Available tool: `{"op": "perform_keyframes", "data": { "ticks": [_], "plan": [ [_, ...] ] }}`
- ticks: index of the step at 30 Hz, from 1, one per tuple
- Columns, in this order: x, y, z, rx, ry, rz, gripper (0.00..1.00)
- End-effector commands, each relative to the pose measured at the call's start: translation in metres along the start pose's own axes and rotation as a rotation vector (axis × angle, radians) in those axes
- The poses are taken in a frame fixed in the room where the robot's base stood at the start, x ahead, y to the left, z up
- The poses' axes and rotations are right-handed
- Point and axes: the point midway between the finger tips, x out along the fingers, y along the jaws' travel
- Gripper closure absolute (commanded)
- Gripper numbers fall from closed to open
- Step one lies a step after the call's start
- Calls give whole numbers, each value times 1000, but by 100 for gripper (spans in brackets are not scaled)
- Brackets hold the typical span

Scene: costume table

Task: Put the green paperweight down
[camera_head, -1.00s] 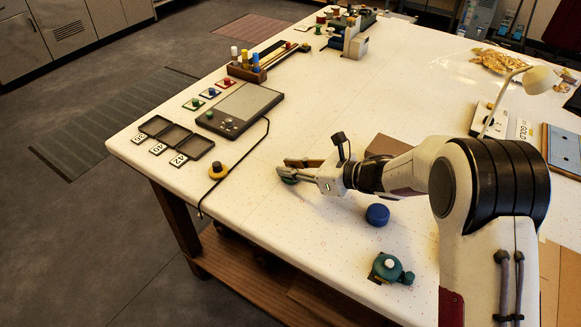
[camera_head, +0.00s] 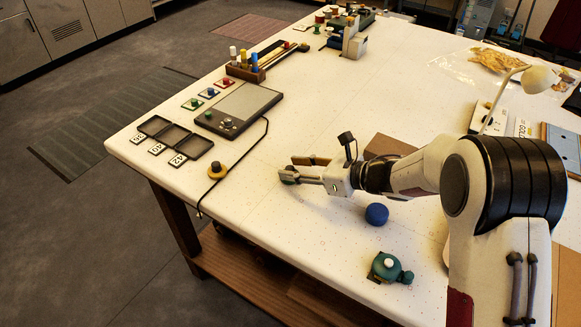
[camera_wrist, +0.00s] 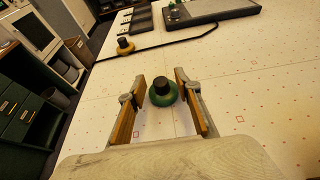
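The green paperweight (camera_wrist: 163,94), a green round base with a dark knob, stands upright on the white table. In the wrist view it sits between the fingertips, with a gap visible on both sides. My gripper (camera_wrist: 162,92) is open around it, its wood-coloured finger pads apart. In the head view my gripper (camera_head: 295,170) is low over the table near its front-left edge. There the near finger hides most of the paperweight.
A yellow paperweight with a dark knob (camera_head: 217,170) stands by a black cable near the table edge. Black numbered trays (camera_head: 172,137) lie beyond. A blue round object (camera_head: 377,214) and a teal device (camera_head: 388,267) are nearer. A brown box (camera_head: 388,146) stands behind my wrist.

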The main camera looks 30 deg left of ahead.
Motion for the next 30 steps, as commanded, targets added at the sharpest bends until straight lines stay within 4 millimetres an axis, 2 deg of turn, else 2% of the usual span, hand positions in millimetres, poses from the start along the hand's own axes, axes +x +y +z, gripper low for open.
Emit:
{"op": "perform_keyframes", "data": {
  "ticks": [12, 18, 24, 30],
  "plan": [
    [-64, -1, 0, 1, -1, -4, 67],
    [-88, -1, 0, 1, -1, -3, 67],
    [-99, 0, 0, 0, -1, -1, 67],
    [-101, 0, 0, 0, -1, -1, 67]
  ]
}}
